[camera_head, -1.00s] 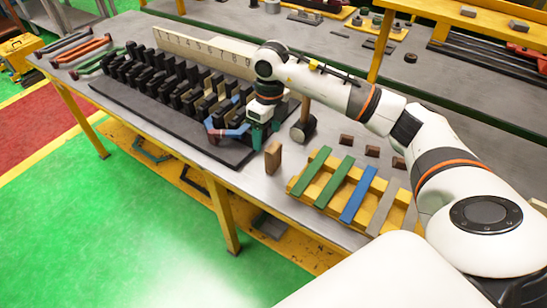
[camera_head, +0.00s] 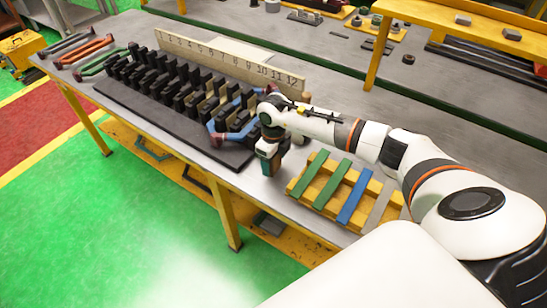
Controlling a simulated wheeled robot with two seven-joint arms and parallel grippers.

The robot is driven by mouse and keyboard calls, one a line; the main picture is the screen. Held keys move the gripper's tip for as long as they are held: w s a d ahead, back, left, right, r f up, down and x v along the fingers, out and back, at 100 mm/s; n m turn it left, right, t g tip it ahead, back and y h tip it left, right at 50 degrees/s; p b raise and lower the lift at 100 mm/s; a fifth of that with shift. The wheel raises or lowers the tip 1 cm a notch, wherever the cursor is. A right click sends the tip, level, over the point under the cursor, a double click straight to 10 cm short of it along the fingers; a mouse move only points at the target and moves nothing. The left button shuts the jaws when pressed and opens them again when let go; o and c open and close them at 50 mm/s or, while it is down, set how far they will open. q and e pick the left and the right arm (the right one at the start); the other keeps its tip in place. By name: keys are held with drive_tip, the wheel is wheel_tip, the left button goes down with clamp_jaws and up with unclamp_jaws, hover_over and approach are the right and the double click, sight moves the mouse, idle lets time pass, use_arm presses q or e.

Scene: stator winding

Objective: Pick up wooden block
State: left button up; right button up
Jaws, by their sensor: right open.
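My right gripper (camera_head: 270,162) is down at the table's front part, between the black slotted fixture and the yellow rack, with its teal fingers pointing down. It is open. The upright wooden block stood at this spot a second ago; now the gripper covers it almost fully. I cannot tell whether the fingers touch it. My left gripper is not in view.
The black fixture (camera_head: 176,122) with upright slots and a blue-and-red bent piece (camera_head: 232,125) lies left of the gripper. A numbered board (camera_head: 230,62) stands behind it. The yellow rack (camera_head: 306,192) with green, blue and grey strips lies to the right.

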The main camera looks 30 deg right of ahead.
drive_tip(key=shift+f, duration=0.1)
drive_tip(key=shift+c, duration=0.3)
drive_tip(key=c, duration=1.3)
